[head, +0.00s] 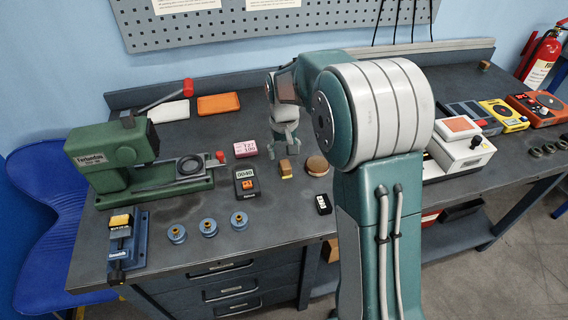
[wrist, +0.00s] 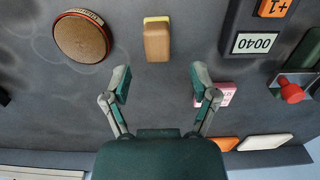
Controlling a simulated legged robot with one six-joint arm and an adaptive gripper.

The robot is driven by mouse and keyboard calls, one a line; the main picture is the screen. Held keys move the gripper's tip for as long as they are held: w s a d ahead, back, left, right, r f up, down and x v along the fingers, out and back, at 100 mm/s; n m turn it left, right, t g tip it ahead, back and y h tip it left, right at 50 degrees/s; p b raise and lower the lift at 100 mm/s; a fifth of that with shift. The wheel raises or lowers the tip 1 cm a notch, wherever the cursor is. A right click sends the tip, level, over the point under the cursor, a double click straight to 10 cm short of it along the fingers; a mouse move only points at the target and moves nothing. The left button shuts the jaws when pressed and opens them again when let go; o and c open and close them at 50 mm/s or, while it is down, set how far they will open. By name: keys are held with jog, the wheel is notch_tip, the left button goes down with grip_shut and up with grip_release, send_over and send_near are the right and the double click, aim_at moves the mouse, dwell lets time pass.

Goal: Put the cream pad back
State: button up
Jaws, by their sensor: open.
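A flat cream pad (head: 169,112) lies at the back left of the bench, behind the green press, beside a flat orange pad (head: 218,103). In the wrist view the cream pad (wrist: 265,142) shows at the lower right, next to the orange pad (wrist: 226,143). My gripper (wrist: 160,82) is open with nothing between its fingers. In the head view my gripper (head: 284,140) hangs over the middle of the bench, right of both pads. A small wooden block (wrist: 157,42) with a yellowish edge lies ahead of the fingers.
A green press (head: 112,152) with a red-knobbed lever stands at the left. A pink block (head: 245,149), a 0040 counter box (head: 245,184) and a round brown disc (head: 317,166) lie around my gripper. Several blue spools (head: 208,227) line the front. Bare bench shows between these things.

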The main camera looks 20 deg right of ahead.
aim_at(284, 164)
jog(key=s+r+t, duration=0.2)
jog(key=s+r, duration=1)
jog(key=r, duration=0.2)
jog(key=s+t, duration=0.3)
jog(key=s, duration=1.3)
jog(key=shift+f+t, duration=0.15)
jog(key=shift+t, duration=0.15)
jog(key=shift+w, duration=0.1)
